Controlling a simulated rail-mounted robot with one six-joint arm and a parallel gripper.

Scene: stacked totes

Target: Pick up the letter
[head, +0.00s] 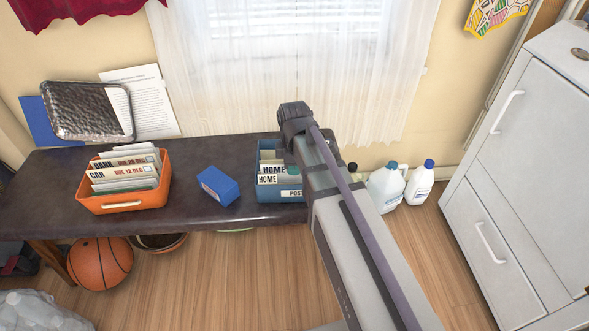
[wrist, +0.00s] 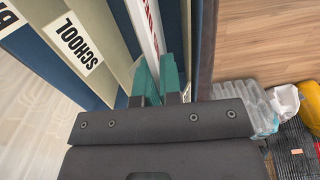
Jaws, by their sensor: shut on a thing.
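A white letter (wrist: 148,28) with red print stands on edge among the cards of the blue tote, in the wrist view. My gripper (wrist: 159,75) has its teal fingertips on either side of the letter's near end and is shut on it. Beside it in the wrist view is a beige divider (wrist: 75,45) marked SCHOOL. In the head view the blue tote (head: 268,194), with HOME dividers (head: 272,169), stands on the dark bench. My arm hides the tote's right part, most of my gripper and the letter there.
An orange tote (head: 124,204) of papers marked BANK and CAR stands left on the bench (head: 50,180). A blue box (head: 218,186) lies between the totes. Bottles (head: 386,188) stand on the floor right of the bench, near a white cabinet (head: 510,130). A basketball (head: 100,264) is below.

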